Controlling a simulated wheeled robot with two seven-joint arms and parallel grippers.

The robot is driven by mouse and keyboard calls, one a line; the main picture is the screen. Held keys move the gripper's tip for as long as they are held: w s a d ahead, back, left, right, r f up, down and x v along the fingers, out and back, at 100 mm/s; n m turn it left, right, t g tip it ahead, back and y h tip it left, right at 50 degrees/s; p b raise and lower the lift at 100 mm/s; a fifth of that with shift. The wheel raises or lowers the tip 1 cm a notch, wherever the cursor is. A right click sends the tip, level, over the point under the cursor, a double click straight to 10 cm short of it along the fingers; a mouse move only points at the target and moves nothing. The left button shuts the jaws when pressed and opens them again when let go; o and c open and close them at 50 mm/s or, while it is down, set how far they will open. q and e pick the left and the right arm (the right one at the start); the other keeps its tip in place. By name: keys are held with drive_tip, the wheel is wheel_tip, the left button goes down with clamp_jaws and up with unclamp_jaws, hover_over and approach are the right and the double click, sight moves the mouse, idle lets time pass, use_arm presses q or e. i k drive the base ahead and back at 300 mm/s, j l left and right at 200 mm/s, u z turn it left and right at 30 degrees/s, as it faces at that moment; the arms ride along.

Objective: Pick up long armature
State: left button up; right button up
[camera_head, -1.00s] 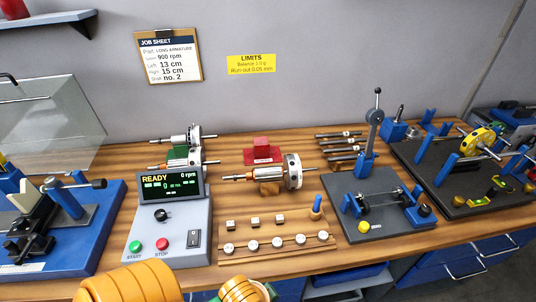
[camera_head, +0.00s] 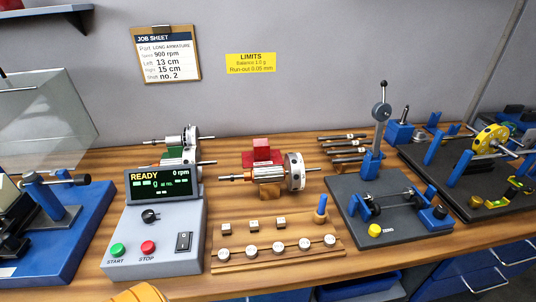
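Another armature (camera_head: 174,140) lies at the back left, partly hidden by the console. A further shaft (camera_head: 208,163) shows beside the console's right edge, its other end hidden. I cannot tell from the picture which one is the long armature. Neither of my grippers is in view; only an orange part of my arm shows at the bottom edge.
The console (camera_head: 168,228) reads READY, 0 rpm. A wooden tray (camera_head: 290,257) of small weights lies in front of the middle armature. A red block (camera_head: 262,150) is behind it. A dark gauge stand (camera_head: 350,220) stands right, a blue machine (camera_head: 75,225) left.

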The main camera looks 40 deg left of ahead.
sight(293, 170)
drive_tip(key=u, duration=0.45)
drive_tip(key=i+l+u, duration=0.1)
drive_tip(key=u, duration=0.35)
drive_tip(key=l+u, duration=0.1)
drive_tip(key=u, duration=0.8)
drive_tip(key=l+u, duration=0.15)
drive_tip(key=u, duration=0.3)
drive_tip(key=l+u, duration=0.1)
drive_tip(key=u, duration=0.3)
